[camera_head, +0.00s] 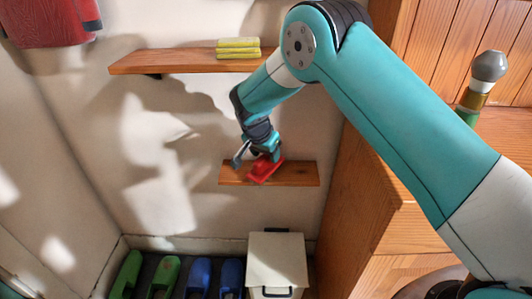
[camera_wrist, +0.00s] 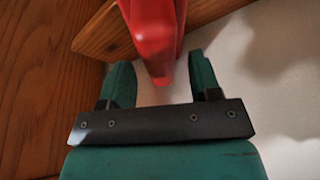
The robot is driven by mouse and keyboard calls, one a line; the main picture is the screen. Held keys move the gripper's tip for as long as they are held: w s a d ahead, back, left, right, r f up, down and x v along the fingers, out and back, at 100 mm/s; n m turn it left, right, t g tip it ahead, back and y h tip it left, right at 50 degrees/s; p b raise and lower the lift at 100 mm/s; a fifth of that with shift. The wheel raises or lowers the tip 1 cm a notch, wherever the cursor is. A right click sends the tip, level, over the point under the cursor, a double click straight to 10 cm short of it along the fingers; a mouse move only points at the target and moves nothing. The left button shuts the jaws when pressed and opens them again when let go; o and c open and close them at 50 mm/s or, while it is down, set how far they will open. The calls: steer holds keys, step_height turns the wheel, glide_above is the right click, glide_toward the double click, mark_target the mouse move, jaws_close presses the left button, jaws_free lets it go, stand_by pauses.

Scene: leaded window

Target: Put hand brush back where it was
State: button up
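The red hand brush (camera_head: 265,170) is at the small lower wooden shelf (camera_head: 302,174) on the wall, and seems to rest on it. My gripper (camera_head: 264,153) is right at the brush, just above it. In the wrist view the red brush (camera_wrist: 155,35) points its rounded handle end toward my gripper (camera_wrist: 162,65). The two green fingers stand apart, one on each side of the handle end, with a gap visible on both sides. The wooden shelf (camera_wrist: 103,35) shows behind the brush. The brush's bristles are not visible.
A longer upper shelf (camera_head: 160,61) holds folded yellow cloths (camera_head: 238,47). Wooden cabinetry (camera_head: 365,190) stands close on the right, with a grey-knobbed object (camera_head: 488,68) on top. Below are a white bin (camera_head: 277,262) and green and blue shoes (camera_head: 198,277). Red cloth (camera_head: 50,22) hangs upper left.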

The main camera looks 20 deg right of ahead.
steer(key=shift+f, duration=0.2)
steer(key=v, duration=0.5)
steer(key=shift+a+r, duration=0.15)
steer(key=shift+r, duration=0.1)
steer(key=s+a, duration=0.8)
steer(key=s+d+r+n+g+y, duration=0.2)
steer(key=s+d+r+n+y, duration=0.2)
steer(key=s+r+n, duration=0.6)
steer(key=s+r+n+y, duration=0.1)
steer(key=s+r+n, duration=0.2)
steer(key=s, duration=0.6)
steer(key=s+d+r+n+g+y, duration=0.1)
steer(key=s+r+n+y, duration=0.1)
steer(key=s, duration=0.8)
step_height(320, 180, up, 2)
steer(key=shift+s+d+r+n+y, duration=0.2)
steer(key=shift+s+d+n+y, duration=0.1)
steer(key=shift+n, duration=0.5)
step_height(320, 180, up, 16)
steer(key=p, duration=1.5)
